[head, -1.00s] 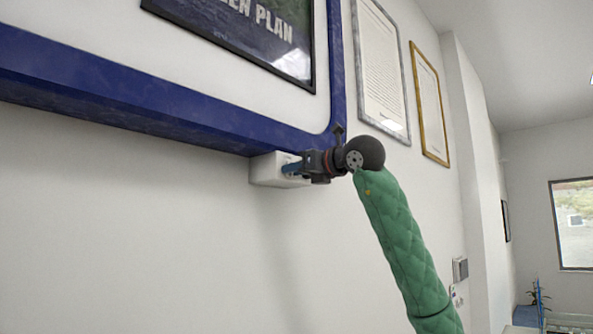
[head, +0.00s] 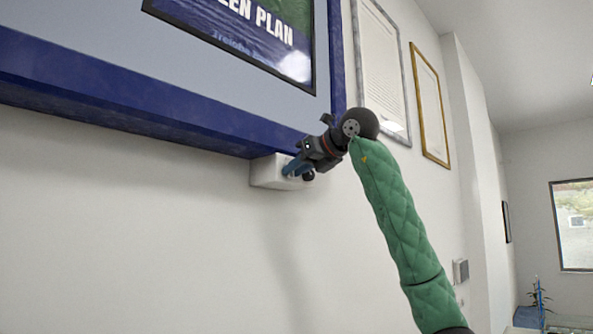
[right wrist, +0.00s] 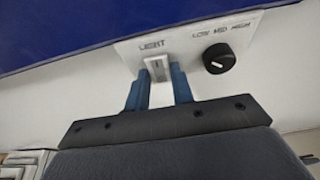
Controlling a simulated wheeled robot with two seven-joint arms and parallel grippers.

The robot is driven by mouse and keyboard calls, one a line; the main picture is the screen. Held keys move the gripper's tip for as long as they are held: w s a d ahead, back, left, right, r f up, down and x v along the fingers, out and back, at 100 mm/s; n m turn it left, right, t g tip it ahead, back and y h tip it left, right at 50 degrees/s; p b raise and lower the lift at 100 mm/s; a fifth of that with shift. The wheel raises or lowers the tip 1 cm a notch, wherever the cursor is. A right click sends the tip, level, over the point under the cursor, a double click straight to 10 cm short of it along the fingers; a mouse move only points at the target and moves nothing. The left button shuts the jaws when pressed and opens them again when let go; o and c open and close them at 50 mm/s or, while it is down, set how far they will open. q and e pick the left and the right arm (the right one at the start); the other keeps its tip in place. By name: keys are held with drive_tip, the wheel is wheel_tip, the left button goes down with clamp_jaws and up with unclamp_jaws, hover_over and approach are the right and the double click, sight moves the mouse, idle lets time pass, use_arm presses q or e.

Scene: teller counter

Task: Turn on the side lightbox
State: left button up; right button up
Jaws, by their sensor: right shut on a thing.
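The side lightbox has a dark blue frame (head: 120,115) and holds a poster (head: 250,35) at the upper left of the head view. A white control box (head: 262,172) sits under the frame on the wall. My right gripper (head: 291,168) is at the box. In the right wrist view its blue fingers (right wrist: 158,77) are shut on the switch, one on each side. My left gripper is not in view.
Two framed documents, one silver-framed (head: 380,60) and one gold-framed (head: 429,105), hang on the wall right of the lightbox. The wall (head: 130,240) below the lightbox is bare. A window (head: 572,225) is far right.

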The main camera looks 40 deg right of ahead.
drive_tip(key=shift+r, duration=0.1)
drive_tip(key=o, duration=1)
drive_tip(key=shift+s, duration=0.1)
drive_tip(key=shift+d, duration=0.1)
drive_tip(key=shift+b+v, duration=1.9)
drive_tip(key=shift+v, duration=2.1)
